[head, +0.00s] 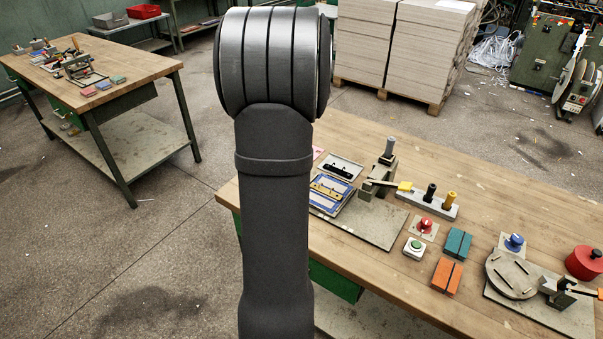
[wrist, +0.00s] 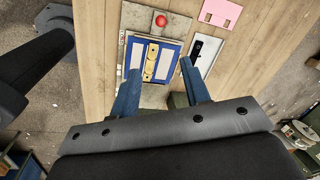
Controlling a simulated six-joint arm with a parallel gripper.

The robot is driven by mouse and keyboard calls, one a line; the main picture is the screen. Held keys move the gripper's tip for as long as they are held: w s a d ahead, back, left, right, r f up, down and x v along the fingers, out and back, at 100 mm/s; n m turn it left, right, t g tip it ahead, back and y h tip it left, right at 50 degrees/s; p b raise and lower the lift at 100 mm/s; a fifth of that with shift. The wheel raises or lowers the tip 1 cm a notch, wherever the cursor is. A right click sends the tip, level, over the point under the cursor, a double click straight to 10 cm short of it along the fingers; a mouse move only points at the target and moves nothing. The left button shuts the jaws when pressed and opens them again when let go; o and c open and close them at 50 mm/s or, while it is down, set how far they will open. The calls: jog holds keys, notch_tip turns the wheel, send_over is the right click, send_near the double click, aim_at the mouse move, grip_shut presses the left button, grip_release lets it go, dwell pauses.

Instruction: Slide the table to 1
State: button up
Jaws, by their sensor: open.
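A blue-framed unit with pale panels and a yellowish bar lies on a grey base plate on the wooden bench; its frame (head: 322,206) is partly behind my arm in the head view. In the wrist view the blue frame (wrist: 177,47) shows between and beyond my fingers, with the yellowish bar (wrist: 151,62) down its middle. A red round knob (wrist: 161,20) sits at the unit's far edge. No number marks are readable. My gripper (wrist: 161,66) is open and empty, with its blue fingers apart above the unit; contact cannot be told. In the head view my arm hides it.
A pale plate with a black slotted part (wrist: 205,50) lies right of the unit. A grey post (head: 390,147), a block with black and yellow pegs (head: 428,201), a red knob (head: 426,223), a green button (head: 415,246) and a round disc fixture (head: 512,277) stand on the bench (head: 490,205).

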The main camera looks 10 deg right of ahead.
jog(key=shift+n, duration=0.5)
jog(key=w+f, duration=0.1)
jog(key=f, duration=0.4)
jog(key=w+f, duration=0.1)
jog(key=f, duration=0.5)
jog(key=w+f, duration=0.1)
jog(key=f, duration=0.5)
jog(key=shift+w+a, duration=0.2)
jog(key=shift+w, duration=0.1)
grip_shut()
